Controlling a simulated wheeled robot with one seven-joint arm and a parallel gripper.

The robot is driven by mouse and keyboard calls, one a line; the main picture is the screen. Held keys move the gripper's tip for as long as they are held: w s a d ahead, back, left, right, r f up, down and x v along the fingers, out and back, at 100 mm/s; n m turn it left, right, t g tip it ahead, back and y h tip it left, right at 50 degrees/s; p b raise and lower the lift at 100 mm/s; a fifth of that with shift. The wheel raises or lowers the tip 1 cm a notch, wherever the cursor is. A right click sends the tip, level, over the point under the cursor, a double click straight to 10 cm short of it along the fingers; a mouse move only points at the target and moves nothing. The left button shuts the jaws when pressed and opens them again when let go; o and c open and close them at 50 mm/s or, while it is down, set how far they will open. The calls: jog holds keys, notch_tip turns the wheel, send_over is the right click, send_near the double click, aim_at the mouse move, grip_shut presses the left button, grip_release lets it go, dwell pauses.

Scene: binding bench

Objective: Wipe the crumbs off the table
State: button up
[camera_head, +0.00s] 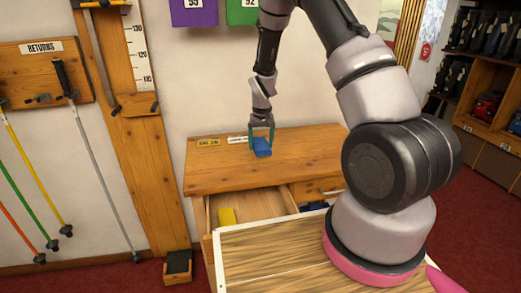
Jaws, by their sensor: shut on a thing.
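The wooden table (212,178) stands against the wall in the middle of the view. My gripper (262,141) is over the table top, shut on a blue block-like thing (262,149). The blue thing is at the table surface; I cannot tell whether it touches it. I cannot make out any crumbs at this size. My arm hides part of the table's right side.
An open drawer (250,204) under the table top holds a yellow thing (228,216). Two labels lie near the table's back edge. A plank-topped surface (265,262) is in front. Poles hang on the left wall.

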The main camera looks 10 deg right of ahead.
jog(key=shift+r, duration=1.3)
